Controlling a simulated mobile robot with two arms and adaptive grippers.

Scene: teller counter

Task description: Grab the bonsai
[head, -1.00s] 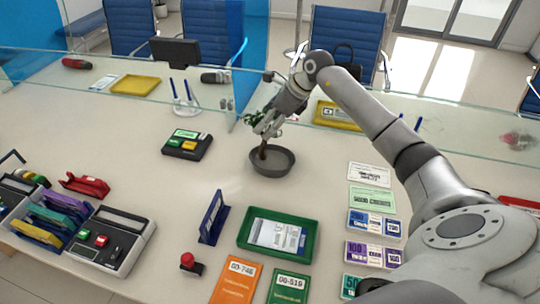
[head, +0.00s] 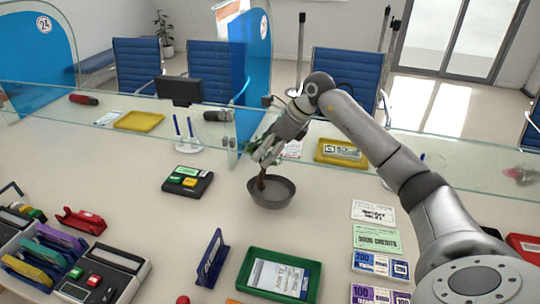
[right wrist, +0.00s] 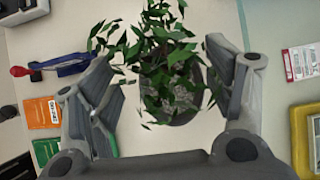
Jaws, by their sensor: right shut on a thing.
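The bonsai is a small green-leaved tree with a brown trunk in a round dark grey pot (head: 271,192), at the middle of the counter in the head view. My right gripper (head: 265,154) is above the pot and shut on the bonsai, around its trunk, hiding much of the foliage. In the right wrist view the leaves (right wrist: 165,62) fill the space between the two fingers (right wrist: 168,95), with part of the pot behind them. I cannot tell whether the pot's base touches the counter. My left gripper is not in view.
A glass screen (head: 110,103) runs along the counter behind the bonsai. A yellow tray (head: 341,153) lies behind. The counter just around the pot is clear.

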